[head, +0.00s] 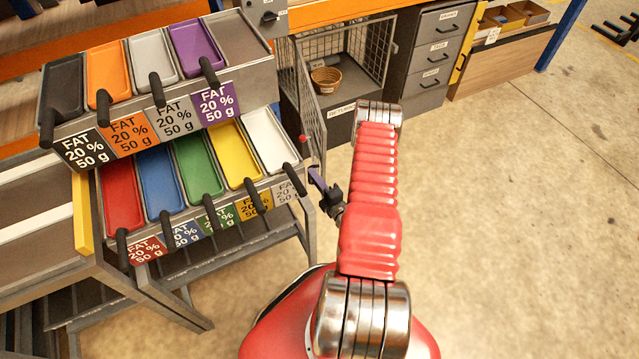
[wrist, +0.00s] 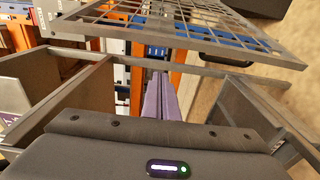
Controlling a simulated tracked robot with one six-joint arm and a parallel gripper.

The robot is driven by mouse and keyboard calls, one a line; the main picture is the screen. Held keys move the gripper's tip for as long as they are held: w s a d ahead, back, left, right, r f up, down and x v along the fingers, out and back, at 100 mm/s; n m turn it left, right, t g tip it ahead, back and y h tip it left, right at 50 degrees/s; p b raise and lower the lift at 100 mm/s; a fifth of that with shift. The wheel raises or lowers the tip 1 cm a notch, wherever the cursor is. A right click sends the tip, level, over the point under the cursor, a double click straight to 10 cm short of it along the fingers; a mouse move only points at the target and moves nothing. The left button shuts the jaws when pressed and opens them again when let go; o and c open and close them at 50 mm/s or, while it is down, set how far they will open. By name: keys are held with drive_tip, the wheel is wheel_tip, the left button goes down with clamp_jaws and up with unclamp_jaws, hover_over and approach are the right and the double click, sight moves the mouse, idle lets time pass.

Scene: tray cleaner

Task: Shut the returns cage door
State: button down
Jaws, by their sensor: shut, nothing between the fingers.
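The returns cage (head: 370,40) stands at the back centre, a grey wire-mesh box with a "RETURN" label below its opening. Its mesh door (head: 310,100) stands open, swung out towards me along the left side of the opening. A red knob (head: 302,138) shows near the door's lower left edge. My gripper (head: 317,178), with purple fingers, is shut and empty just below the door's near end; I cannot tell whether it touches. In the wrist view the shut fingers (wrist: 160,97) point up the picture, and a mesh panel (wrist: 200,28), seemingly the door, lies beyond them.
A rack of coloured trays (head: 180,150) stands left, close to the door and my gripper. A wicker basket (head: 326,80) sits inside the cage. Grey drawers (head: 436,50) stand to its right. The floor (head: 520,200) at right is clear.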

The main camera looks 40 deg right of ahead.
sight(323, 171)
drive_tip(key=shift+s+d, duration=0.1)
drive_tip(key=shift+d, duration=1.8)
drive_tip(key=shift+d, duration=0.1)
